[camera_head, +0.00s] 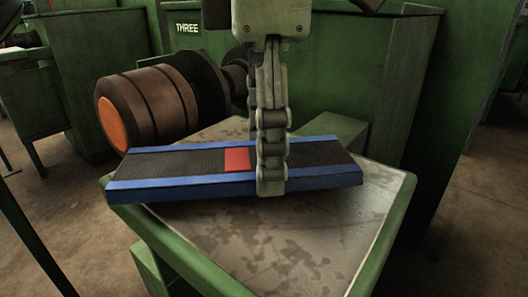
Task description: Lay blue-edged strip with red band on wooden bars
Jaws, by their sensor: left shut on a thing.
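The blue-edged strip (200,161) has a dark ribbed top, blue long edges and a red band (237,159) near its middle. It lies roughly level across the picture, over the back part of a green-framed table. I cannot tell whether it touches the tabletop. My left gripper (271,185) comes down from above and is shut on the strip just right of the red band, hiding a narrow part of it. I cannot make out any wooden bars. My right gripper is not in view.
The table's worn grey top (280,240) is bare in front of the strip. A brown roller with an orange end (113,125) sits close behind the strip at the left. Concrete floor lies on both sides.

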